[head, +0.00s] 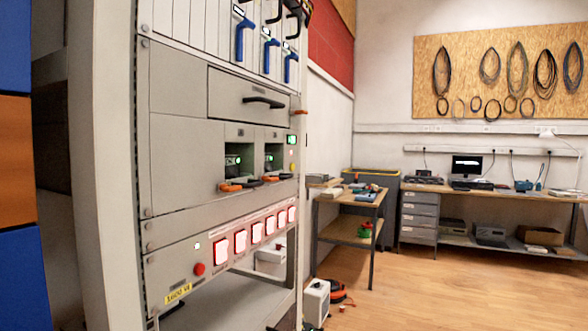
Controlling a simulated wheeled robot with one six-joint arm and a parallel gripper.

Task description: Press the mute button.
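A tall grey equipment rack (178,160) stands at the left centre, seen at an angle. On its lower panel is a small round red button (199,269), the likeliest mute button. A yellow label (178,293) sits below and left of it, but its print is too small to read surely. A small white light (197,246) shows just above the button. To its right runs a row of several lit, red-edged square buttons (241,242). Nothing is seen touching the red button. My gripper is not in view.
Blue-handled modules (244,38), a drawer with a black handle (263,102) and orange-tipped levers (230,187) are higher on the rack. A white box (316,303) stands on the floor right of it. Wooden floor (440,295) is clear at front right.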

